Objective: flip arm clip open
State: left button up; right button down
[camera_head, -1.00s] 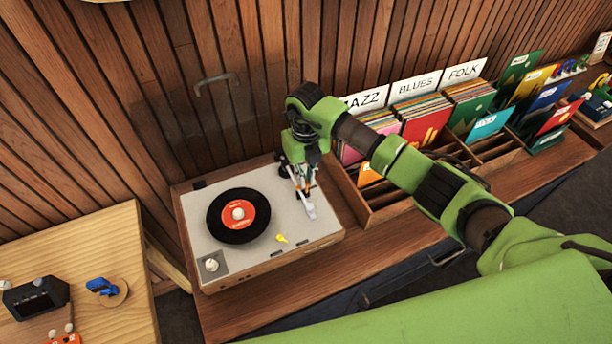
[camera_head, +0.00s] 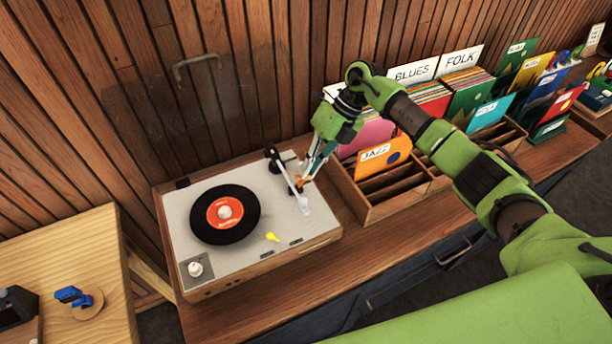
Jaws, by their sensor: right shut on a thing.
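The turntable (camera_head: 245,262) stands on a wooden counter, with a black record with a red label (camera_head: 238,198) on its platter. Its tonearm (camera_head: 283,170) runs from a dark pivot at the back to a pale headshell (camera_head: 304,204) at the right, off the record. My right gripper (camera_head: 301,181) reaches down from the right, just right of the tonearm. It is shut on a small orange piece, which looks like the arm clip (camera_head: 299,182); the fingers partly hide it, so its position is unclear. My left gripper is not in view.
A yellow piece (camera_head: 272,237) lies on the deck's front part, and a knob (camera_head: 195,269) is at the front left. A wooden record rack (camera_head: 385,213) stands close right of the turntable. A clear lid (camera_head: 195,110) is raised behind it.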

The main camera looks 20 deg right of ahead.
jog(key=shift+d+f+y+b, duration=0.3)
jog(key=shift+y+b, duration=0.3)
jog(key=shift+b, duration=0.2)
jog(key=shift+r, duration=0.1)
jog(key=c, duration=2.2)
grip_release()
jog(key=shift+o, duration=0.2)
jog(key=v, duration=1.2)
jog(key=shift+w, duration=0.15)
jog(key=shift+d, duration=0.1)
